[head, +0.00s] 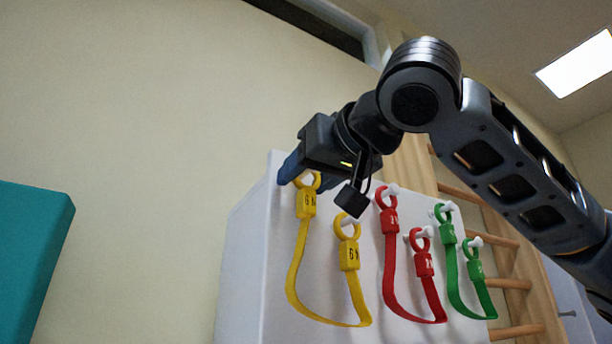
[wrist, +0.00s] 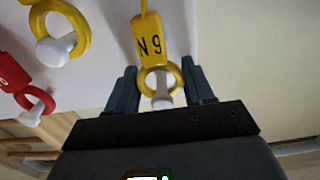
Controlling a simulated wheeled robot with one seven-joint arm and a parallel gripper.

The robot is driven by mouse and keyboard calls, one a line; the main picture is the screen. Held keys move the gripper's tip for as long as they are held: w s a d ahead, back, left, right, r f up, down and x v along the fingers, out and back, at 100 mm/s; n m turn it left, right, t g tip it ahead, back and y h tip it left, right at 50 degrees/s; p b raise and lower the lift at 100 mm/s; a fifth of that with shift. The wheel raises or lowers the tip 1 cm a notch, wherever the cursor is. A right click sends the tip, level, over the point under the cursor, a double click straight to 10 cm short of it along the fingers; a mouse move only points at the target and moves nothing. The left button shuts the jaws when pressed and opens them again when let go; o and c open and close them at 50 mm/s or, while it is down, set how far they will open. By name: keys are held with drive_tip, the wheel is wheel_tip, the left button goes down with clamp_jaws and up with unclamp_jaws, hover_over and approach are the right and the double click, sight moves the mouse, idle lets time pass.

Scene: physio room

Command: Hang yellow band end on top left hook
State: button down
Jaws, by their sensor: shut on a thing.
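The yellow band hangs in a U on the white panel. Its upper left end, a yellow ring (head: 316,181) with a label block (head: 306,204), is at my gripper (head: 295,170). In the wrist view, this ring (wrist: 145,80) sits between the two fingers of my gripper (wrist: 162,82). The top left hook (wrist: 162,101), a white peg, shows through the ring's opening; how far the ring is seated on it is unclear. The band's other ring (head: 342,220) hangs on a lower hook to the right and shows around its white knob (wrist: 54,51) in the wrist view.
A red band (head: 389,270) and a green band (head: 454,275) hang on hooks to the right on the white panel (head: 250,255). Wooden wall bars (head: 515,283) stand behind. A teal pad (head: 30,250) is at far left, with bare wall between.

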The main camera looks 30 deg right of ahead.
drive_tip(key=shift+r, duration=0.25)
idle(0.4)
drive_tip(key=shift+r, duration=0.25)
drive_tip(key=shift+s, duration=0.15)
idle(0.4)
drive_tip(key=shift+s+b, duration=0.65)
drive_tip(key=shift+s, duration=1.45)
drive_tip(key=shift+s, duration=0.15)
drive_tip(key=s, duration=0.2)
drive_tip(key=shift+s+b, duration=0.35)
